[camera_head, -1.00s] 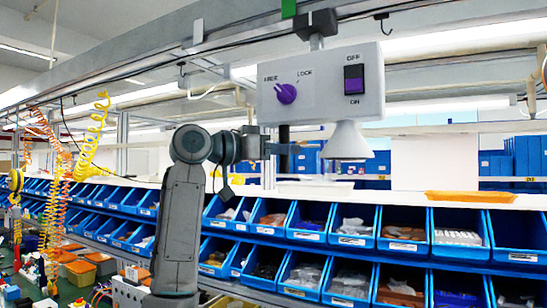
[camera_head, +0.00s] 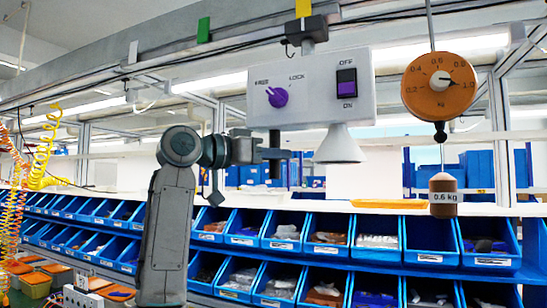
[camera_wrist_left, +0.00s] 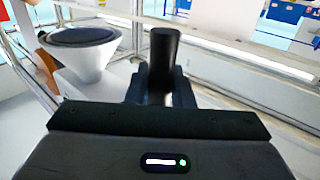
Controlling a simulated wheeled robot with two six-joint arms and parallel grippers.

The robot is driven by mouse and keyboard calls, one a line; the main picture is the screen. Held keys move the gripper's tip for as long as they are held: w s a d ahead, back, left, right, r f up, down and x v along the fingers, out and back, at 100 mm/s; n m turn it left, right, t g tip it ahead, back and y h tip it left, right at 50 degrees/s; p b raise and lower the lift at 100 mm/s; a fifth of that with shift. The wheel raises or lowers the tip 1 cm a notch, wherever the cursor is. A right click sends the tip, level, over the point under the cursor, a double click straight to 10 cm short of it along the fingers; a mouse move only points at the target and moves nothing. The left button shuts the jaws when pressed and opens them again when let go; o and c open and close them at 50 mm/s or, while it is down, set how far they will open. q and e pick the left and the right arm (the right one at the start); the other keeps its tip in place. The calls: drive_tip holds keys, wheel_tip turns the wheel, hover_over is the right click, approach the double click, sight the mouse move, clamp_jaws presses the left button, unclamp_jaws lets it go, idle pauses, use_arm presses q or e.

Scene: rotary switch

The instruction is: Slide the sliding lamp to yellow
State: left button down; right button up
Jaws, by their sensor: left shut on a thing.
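The sliding lamp is a white box (camera_head: 312,97) with a cone-shaped shade (camera_head: 340,146), hanging from the overhead rail by a black slider (camera_head: 307,32). The yellow marker (camera_head: 303,8) is on the rail just above the slider, with its centre slightly left of the slider's. The purple knob (camera_head: 277,97) points up-left toward FREE, away from LOCK. My left gripper (camera_head: 275,155) is shut on the black handle (camera_wrist_left: 164,62) under the box. The shade also shows in the left wrist view (camera_wrist_left: 83,50), its opening dark. My right gripper is not in view.
The green marker (camera_head: 203,30) and white marker (camera_head: 133,52) are on the rail to the left. An orange dial scale (camera_head: 439,80) with a hanging 0.6 kg weight (camera_head: 443,197) is right of the lamp. Blue bins (camera_head: 430,257) line the shelves behind.

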use_arm(q)
drive_tip(key=c, duration=1.3)
unclamp_jaws()
drive_tip(key=shift+s+d, duration=0.1)
drive_tip(key=shift+d, duration=0.2)
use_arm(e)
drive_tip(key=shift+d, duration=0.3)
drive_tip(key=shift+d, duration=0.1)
use_arm(q)
drive_tip(key=shift+s+a, duration=0.1)
drive_tip(key=shift+a, duration=0.2)
drive_tip(key=b+v, duration=0.4)
drive_tip(key=v, duration=0.6)
drive_tip(key=shift+s+b, duration=0.2)
drive_tip(key=shift+b, duration=0.15)
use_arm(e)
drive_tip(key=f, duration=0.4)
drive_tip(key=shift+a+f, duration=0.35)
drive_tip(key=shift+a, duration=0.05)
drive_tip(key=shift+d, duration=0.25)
